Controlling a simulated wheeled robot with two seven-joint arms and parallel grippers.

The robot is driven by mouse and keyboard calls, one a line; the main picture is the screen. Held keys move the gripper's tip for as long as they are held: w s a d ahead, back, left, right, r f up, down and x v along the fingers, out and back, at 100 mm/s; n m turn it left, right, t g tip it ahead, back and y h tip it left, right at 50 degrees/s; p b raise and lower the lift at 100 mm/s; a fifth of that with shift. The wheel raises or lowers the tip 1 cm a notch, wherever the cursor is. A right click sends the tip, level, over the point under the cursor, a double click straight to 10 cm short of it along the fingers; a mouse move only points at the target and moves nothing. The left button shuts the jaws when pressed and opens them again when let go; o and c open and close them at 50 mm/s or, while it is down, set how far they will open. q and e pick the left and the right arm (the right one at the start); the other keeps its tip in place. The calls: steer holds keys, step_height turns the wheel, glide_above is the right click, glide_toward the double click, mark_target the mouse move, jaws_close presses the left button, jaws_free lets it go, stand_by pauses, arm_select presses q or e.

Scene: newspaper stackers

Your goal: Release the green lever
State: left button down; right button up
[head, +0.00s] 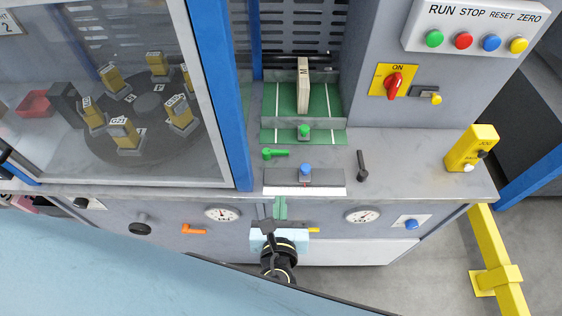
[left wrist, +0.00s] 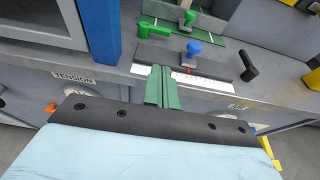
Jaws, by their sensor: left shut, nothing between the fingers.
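The green lever (head: 276,153) lies on the grey machine ledge, left of the blue knob, with its handle pointing right in the head view. In the left wrist view the green lever (left wrist: 153,29) shows beyond my fingertips. My left gripper (head: 280,201) has green fingers and is at the front edge of the ledge, nearer to me than the lever and apart from it. In the left wrist view the fingers of my left gripper (left wrist: 162,70) are together, with nothing between them. My right gripper is out of view.
A blue knob (head: 305,168) on a plate with a scale, a green knob (head: 304,131) and a black lever (head: 361,165) stand near the green lever. A blue post (head: 222,90) rises at the left. A yellow box (head: 471,147) stands at the ledge's right end.

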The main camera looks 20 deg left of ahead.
mark_target(285, 154)
arm_select(q)
steer(key=shift+w, duration=0.1)
steer(key=x, duration=0.9)
steer(key=r+x, duration=0.1)
steer(key=x, duration=0.3)
steer(key=shift+w+a+f, duration=0.15)
steer(key=shift+w+a, duration=0.05)
steer(key=shift+w, duration=0.25)
steer(key=shift+w+d+p, duration=0.25)
steer(key=shift+w+p, duration=0.25)
steer(key=shift+p, duration=0.15)
steer(key=shift+w, duration=0.2)
steer(key=shift+d, duration=0.1)
